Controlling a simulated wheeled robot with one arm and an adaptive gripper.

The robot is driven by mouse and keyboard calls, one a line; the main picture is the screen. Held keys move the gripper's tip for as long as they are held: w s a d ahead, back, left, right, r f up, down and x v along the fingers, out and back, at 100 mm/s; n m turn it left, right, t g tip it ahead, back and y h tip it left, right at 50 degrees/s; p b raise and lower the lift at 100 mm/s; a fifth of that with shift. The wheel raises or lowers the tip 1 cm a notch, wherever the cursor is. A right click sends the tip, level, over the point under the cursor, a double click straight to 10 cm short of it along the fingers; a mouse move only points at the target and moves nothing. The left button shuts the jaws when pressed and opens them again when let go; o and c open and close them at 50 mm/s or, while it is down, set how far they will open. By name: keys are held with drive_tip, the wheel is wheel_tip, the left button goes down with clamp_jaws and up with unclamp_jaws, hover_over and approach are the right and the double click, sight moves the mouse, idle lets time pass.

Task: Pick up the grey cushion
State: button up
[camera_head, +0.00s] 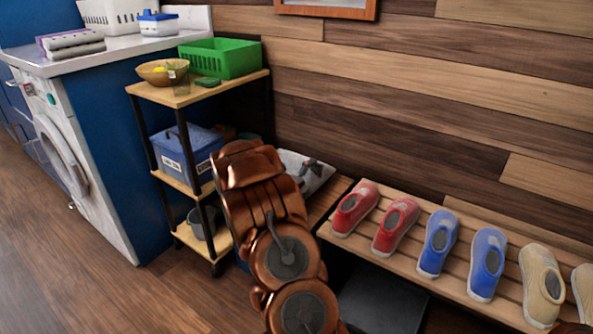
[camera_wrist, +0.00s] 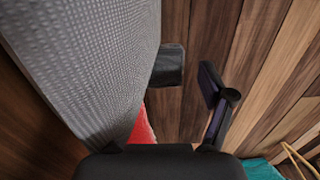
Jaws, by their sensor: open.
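The grey cushion (camera_wrist: 85,60) fills the left of the wrist view, with a fine woven texture. My gripper (camera_wrist: 190,78) is open. Its left finger is at the cushion's right edge, partly covered by the cushion. Its right finger stands clear of the cushion. Whether the left finger touches the fabric I cannot tell. In the head view my gripper (camera_head: 312,168) is small and dark, in front of the cushion.
Red, blue and beige shoes (camera_head: 438,242) stand on the slatted bench (camera_head: 450,285) to the right. A shelf cart (camera_head: 180,97) holding a green basket (camera_head: 222,58) and a blue box (camera_head: 187,152) stands to the left. The wooden wall is close behind. Floor at front left is clear.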

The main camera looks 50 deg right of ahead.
drive_tip(key=shift+w+d, duration=0.1)
drive_tip(key=shift+d, duration=1.2)
drive_tip(key=c, duration=1.4)
drive_tip(key=shift+r, duration=0.1)
